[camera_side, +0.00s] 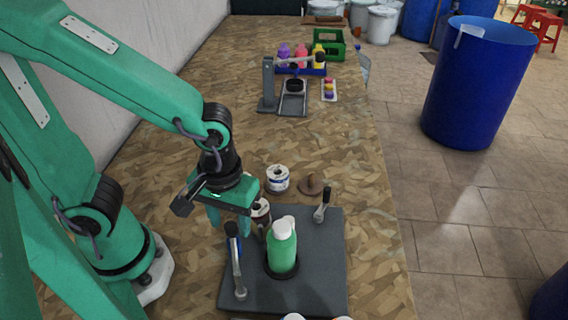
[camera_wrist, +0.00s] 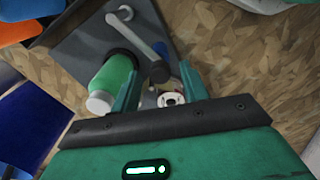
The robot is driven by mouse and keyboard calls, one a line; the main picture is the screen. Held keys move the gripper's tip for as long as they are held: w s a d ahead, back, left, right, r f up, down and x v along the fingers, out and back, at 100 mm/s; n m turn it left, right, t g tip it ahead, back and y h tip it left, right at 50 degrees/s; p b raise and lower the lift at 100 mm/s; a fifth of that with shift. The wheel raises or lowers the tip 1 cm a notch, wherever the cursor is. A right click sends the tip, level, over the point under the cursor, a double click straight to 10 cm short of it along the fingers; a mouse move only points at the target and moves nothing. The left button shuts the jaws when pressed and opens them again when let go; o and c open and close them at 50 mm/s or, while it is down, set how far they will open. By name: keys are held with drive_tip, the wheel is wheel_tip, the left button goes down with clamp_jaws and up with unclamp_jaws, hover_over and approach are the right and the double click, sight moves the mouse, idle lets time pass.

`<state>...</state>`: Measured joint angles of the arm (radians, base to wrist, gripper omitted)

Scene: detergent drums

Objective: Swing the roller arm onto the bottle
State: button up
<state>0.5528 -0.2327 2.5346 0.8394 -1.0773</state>
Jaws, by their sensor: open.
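The green bottle (camera_side: 282,252) with a white cap stands upright on a dark plate (camera_side: 315,275); it also shows left of my fingers in the wrist view (camera_wrist: 115,76). The roller arm (camera_side: 238,270) is a grey rod at the plate's left side, beside the bottle and apart from it. It has a black end near my gripper and a pale disc at its near end; the rod also shows in the wrist view (camera_wrist: 138,38). My gripper (camera_side: 229,226) is open above the black end, which appears between the fingertips (camera_wrist: 160,75). Whether they touch it is unclear.
A short lever (camera_side: 322,206) stands at the plate's far right corner. White spools (camera_side: 277,179) and a brown disc (camera_side: 312,186) sit behind the plate. Farther back are a second stand (camera_side: 268,85), coloured bottles and a green crate (camera_side: 330,46). A blue drum (camera_side: 478,85) stands on the floor.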

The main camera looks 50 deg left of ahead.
clamp_jaws()
drive_tip(key=shift+w, duration=0.15)
drive_tip(key=shift+w+d+m, duration=0.55)
drive_tip(key=shift+d+m, duration=0.05)
drive_tip(key=shift+m, duration=0.6)
drive_tip(key=shift+w+d+m, duration=0.5)
drive_tip(key=shift+d+m, duration=0.05)
drive_tip(key=shift+m, duration=0.65)
drive_tip(key=shift+w+d+m, duration=0.55)
drive_tip(key=shift+d+m, duration=0.05)
drive_tip(key=shift+m, duration=0.6)
